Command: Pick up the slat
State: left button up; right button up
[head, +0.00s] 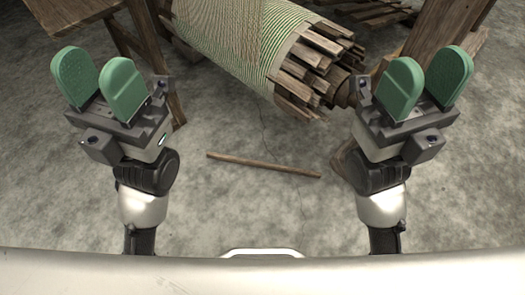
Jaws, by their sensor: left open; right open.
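The slat (262,166) is a thin brown wooden stick lying flat on the grey concrete floor. It lies between my two arms, slightly tilted, with its right end lower in the picture. My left gripper (100,82) has green pads spread apart with nothing between them. It is up and to the left of the slat. My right gripper (423,84) also has its green pads apart and is empty. It is up and to the right of the slat. Neither gripper touches the slat.
The loom's roller (240,35), wrapped in striped green and cream cloth with wooden slats at its end, lies beyond the slat. Wooden frame posts (440,35) stand at the upper right and upper left. The floor (270,215) around the slat is clear.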

aim_at(278, 168)
jog(key=i+j+z, duration=0.2)
jog(key=i+j, duration=0.2)
jog(key=j, duration=0.25)
jog(key=i+j, duration=0.2)
jog(key=i+j+z, duration=0.15)
jog(key=j, duration=0.3)
jog(key=i+j+z, duration=0.1)
jog(key=j, duration=0.25)
jog(key=i, duration=0.1)
